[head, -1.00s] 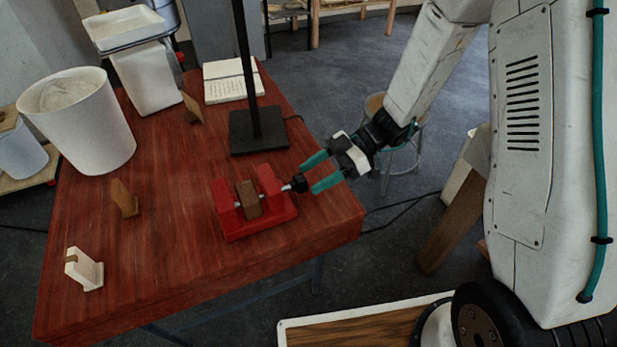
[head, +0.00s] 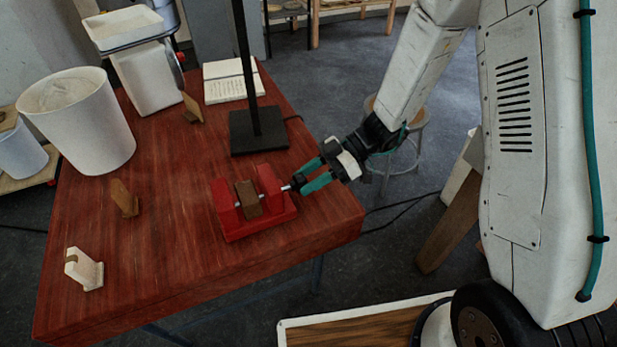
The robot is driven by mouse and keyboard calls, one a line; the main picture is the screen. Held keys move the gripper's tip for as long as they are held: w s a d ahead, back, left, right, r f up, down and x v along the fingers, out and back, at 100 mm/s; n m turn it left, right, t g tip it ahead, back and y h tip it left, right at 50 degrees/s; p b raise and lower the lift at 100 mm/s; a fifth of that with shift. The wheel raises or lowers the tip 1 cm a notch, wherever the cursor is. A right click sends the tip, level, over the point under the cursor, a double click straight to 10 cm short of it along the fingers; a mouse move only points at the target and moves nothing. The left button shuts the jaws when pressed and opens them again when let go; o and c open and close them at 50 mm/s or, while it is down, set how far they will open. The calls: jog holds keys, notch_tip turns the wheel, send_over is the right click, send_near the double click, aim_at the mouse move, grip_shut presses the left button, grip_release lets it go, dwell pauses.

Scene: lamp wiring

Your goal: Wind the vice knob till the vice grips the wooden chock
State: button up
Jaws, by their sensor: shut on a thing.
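The red vice (head: 258,230) stands on the red-brown table near its right edge. The wooden chock (head: 248,199) sits upright between the two vice jaws; I cannot tell whether both jaws touch it. The dark vice knob (head: 298,182) sticks out on the right end of the vice's screw. My gripper (head: 305,182), with teal fingers, is shut on the knob from the right, and the fingers hide part of it.
A black post on a square base (head: 258,130) stands just behind the vice. An open book (head: 230,82) lies at the back. A white bin (head: 85,125), small wooden pieces (head: 124,198) and a pale notched block (head: 84,269) stand on the left. The table's front middle is clear.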

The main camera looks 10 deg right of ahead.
jog(key=m+g, duration=0.2)
jog(key=m, duration=0.1)
jog(key=shift+w+h, duration=0.2)
jog(key=shift+h, duration=0.1)
jog(key=m+g, duration=0.1)
jog(key=m, duration=0.1)
jog(key=m+g, duration=0.1)
jog(key=m, duration=0.1)
jog(key=shift+w+f+g, duration=0.1)
jog(key=shift+w+g, duration=0.05)
jog(key=shift+g, duration=0.15)
jog(key=shift+m, duration=0.3)
jog(key=o, duration=1)
jog(key=shift+c, duration=0.2)
jog(key=shift+v, duration=3.85)
jog(key=shift+f, duration=0.15)
